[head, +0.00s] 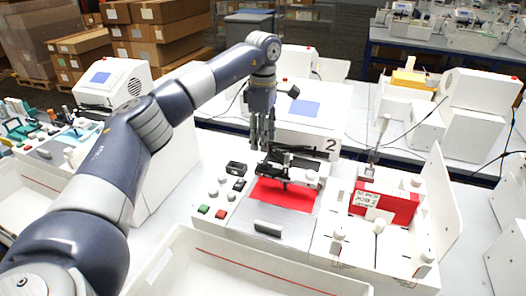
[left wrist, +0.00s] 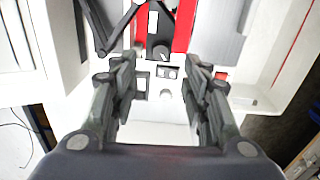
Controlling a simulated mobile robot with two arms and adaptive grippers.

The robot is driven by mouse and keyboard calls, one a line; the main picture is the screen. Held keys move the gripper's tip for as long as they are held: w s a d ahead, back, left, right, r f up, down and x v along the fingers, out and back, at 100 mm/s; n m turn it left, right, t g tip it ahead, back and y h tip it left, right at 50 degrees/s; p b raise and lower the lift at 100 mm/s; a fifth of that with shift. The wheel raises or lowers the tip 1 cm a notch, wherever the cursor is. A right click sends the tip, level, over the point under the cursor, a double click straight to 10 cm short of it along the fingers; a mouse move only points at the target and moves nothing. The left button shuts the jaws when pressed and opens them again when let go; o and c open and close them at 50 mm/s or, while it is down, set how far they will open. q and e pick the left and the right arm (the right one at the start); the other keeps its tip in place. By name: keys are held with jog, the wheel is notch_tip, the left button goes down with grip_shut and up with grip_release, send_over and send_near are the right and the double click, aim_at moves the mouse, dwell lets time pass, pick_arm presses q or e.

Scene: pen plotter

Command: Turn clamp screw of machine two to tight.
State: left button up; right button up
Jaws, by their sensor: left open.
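Machine two is a pen plotter with a "2" label (head: 331,145), a grey bed and a red sheet (head: 283,194). A dark arm and pen carriage (head: 290,163) cross above the sheet. My left gripper (head: 262,144) is open and empty, pointing down above the rear of the plotter, left of the label. In the left wrist view its fingers (left wrist: 160,72) are apart. Between and beyond them are a black round knob (left wrist: 159,50) with a pale mark, and a small grey knob (left wrist: 166,94). I cannot tell which is the clamp screw. My right gripper is not seen.
A panel with green (head: 204,209) and red (head: 221,215) buttons lies left of the bed. A white tray (head: 240,262) stands in front. Another white machine (head: 112,82) stands at the left.

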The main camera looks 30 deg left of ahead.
pick_arm(q)
jog(key=shift+r, duration=2.3)
